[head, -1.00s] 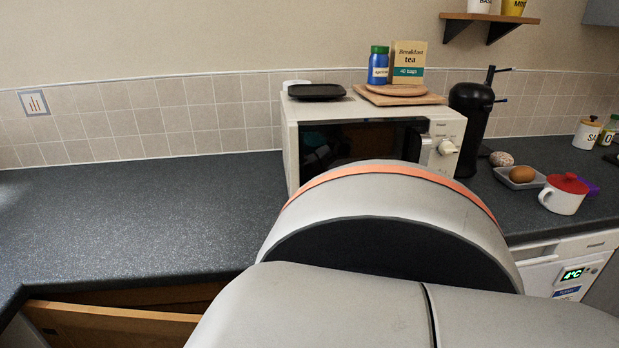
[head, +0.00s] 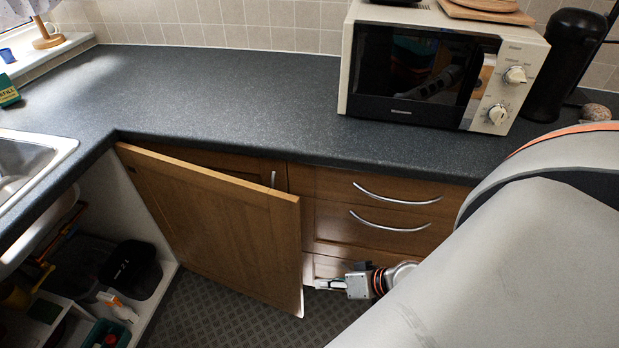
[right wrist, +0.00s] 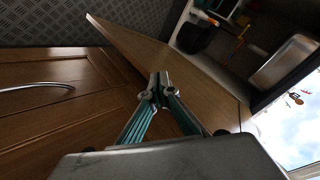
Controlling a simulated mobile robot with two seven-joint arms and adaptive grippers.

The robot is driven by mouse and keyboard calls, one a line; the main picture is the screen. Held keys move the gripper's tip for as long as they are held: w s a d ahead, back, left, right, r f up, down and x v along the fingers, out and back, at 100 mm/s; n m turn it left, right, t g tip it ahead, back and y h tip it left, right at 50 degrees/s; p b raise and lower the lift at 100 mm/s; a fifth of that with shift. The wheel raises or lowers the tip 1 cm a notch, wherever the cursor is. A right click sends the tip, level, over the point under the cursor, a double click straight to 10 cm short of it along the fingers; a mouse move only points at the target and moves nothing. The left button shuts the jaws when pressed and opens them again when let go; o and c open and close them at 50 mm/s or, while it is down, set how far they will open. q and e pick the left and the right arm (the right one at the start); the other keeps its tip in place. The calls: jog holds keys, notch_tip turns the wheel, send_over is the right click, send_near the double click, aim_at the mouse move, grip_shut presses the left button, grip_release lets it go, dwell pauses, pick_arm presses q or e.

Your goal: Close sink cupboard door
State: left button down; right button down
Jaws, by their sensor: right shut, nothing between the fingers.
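The sink cupboard door (head: 215,225) is wooden and stands open in the head view, swung out in front of the neighbouring cupboard. The open sink cupboard (head: 95,265) shows at the left, with its inside in view. My right gripper (head: 318,284) is low, just right of the door's free edge. It is shut and empty. In the right wrist view its closed fingertips (right wrist: 160,84) appear in front of the door (right wrist: 150,55); whether they touch it I cannot tell. My left gripper is out of view.
The sink (head: 25,165) is set in the dark worktop (head: 220,95) at the left. Drawers with curved handles (head: 395,193) are right of the door. A microwave (head: 430,65) stands on the worktop. Inside the cupboard are a black bin (head: 130,270) and other items. Patterned floor (head: 215,315) lies below.

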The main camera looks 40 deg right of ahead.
jog(key=w+d+r+m+t+y, duration=0.1)
jog(key=w+d+r+m+y, duration=0.15)
jog(key=r, duration=0.55)
jog(key=w+d+r+m+t+y, duration=0.1)
jog(key=w+d+r+t+y, duration=0.15)
jog(key=r, duration=0.55)
jog(key=w+d+r+m+t+y, duration=0.1)
jog(key=w+d+r+m+y, duration=0.15)
jog(key=r, duration=0.65)
jog(key=p+x, duration=0.1)
jog(key=x, duration=0.7)
jog(key=shift+w+a, duration=0.15)
jog(key=shift+a, duration=0.25)
jog(key=shift+f, duration=0.15)
